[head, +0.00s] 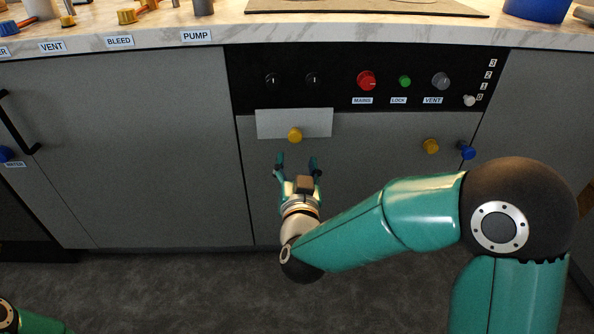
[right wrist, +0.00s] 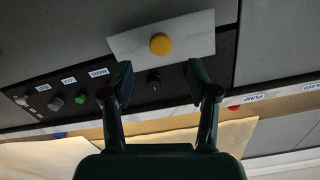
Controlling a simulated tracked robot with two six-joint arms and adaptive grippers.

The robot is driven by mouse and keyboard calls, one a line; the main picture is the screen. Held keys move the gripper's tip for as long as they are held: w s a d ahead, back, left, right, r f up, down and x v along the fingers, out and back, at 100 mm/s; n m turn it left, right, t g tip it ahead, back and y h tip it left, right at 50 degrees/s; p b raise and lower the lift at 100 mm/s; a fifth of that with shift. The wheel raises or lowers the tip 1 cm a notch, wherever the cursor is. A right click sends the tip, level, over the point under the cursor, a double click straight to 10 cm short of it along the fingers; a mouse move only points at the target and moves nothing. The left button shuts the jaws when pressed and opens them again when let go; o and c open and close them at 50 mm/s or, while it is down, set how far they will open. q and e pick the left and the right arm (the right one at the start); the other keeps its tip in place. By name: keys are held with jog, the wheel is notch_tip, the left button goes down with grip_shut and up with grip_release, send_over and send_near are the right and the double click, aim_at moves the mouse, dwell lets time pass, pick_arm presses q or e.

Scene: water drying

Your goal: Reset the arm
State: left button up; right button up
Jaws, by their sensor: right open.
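My right gripper (head: 296,163) is open and empty, just below a yellow knob (head: 295,135) on a pale plate (head: 262,124) at the cabinet front. In the right wrist view the open fingers (right wrist: 158,82) show with the yellow knob (right wrist: 160,44) beyond them, apart from them. A green piece of my left arm (head: 30,318) shows at the bottom left of the head view; the left gripper itself is out of view.
The black panel holds a red knob (head: 367,80), a green button (head: 404,81) and a grey knob (head: 441,81). Yellow (head: 431,146) and blue (head: 467,151) knobs stick out at right. A counter (head: 150,32) with valves overhangs above. The dark floor (head: 180,290) is clear.

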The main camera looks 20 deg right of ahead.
jog(key=shift+v, duration=1.1)
